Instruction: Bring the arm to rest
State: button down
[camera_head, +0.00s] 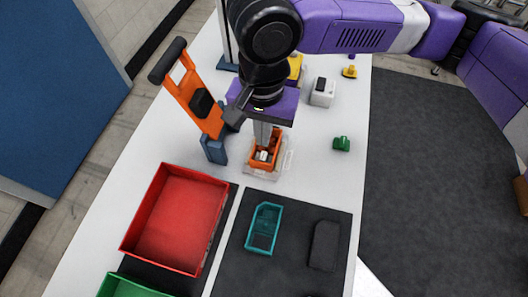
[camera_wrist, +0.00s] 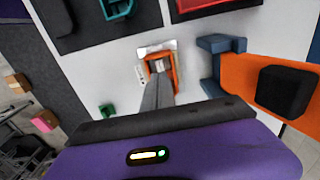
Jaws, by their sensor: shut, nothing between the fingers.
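My purple arm reaches in from the upper right of the head view, bent over the white table. My gripper (camera_head: 262,143) points down, shut and empty, with its fingertips over or just inside a small orange bin (camera_head: 278,150). A small pale item (camera_head: 262,156) shows in that bin. In the wrist view my gripper (camera_wrist: 158,82) shows as grey fingers in front of the orange bin (camera_wrist: 176,68). Whether the fingertips touch the bin or its contents I cannot tell.
An orange stand with a black block (camera_head: 201,102) is close left of my gripper. A red tray (camera_head: 180,215), a teal bin (camera_head: 263,228) and a black piece (camera_head: 324,245) lie toward the front.

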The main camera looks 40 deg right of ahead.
jog(key=shift+r+p, duration=0.5)
jog(key=shift+r, duration=0.2)
